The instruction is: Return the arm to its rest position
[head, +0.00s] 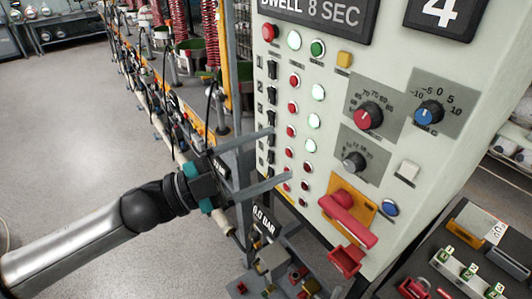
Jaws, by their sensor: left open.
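My left arm comes in from the lower left. Its gripper (279,156) is open, with two long grey fingers spread apart and nothing visible between them. The fingertips are in front of the left edge of the pale control panel (330,150), near the rocker switches and the lower rows of lamps. I cannot tell whether they touch it. My right gripper is not in view.
The panel carries a red knob (368,117), a blue knob (429,112) and a red lever (348,219) on an orange plate. A dark console (455,262) stands at the lower right. Open grey floor (70,125) lies at the left.

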